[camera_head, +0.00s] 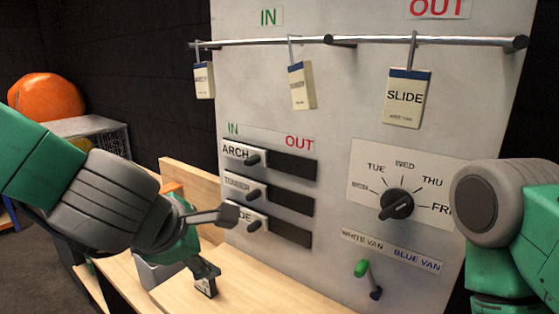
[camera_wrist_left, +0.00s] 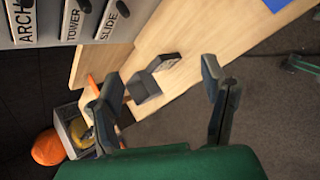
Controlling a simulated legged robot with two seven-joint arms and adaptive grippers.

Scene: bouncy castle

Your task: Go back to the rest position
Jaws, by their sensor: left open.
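My left gripper (camera_head: 212,246) is open in front of the board's lower left, above the wooden bench (camera_head: 250,285). Its two fingers are spread apart in the left wrist view (camera_wrist_left: 161,78), with nothing held between them. A small grey box-like object (camera_wrist_left: 145,88) lies on the bench beyond the fingers; I cannot tell what it is. My right arm (camera_head: 510,225) comes in at the right edge of the head view, in front of the board; its gripper is out of frame.
The upright board (camera_head: 330,120) carries a rail (camera_head: 270,42) with three hanging tags, including SLIDE (camera_head: 405,97). Below are three sliders, their knobs at the left, a day dial (camera_head: 397,204) and a green-handled lever (camera_head: 366,275). An orange rounded object (camera_head: 47,97) sits behind left.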

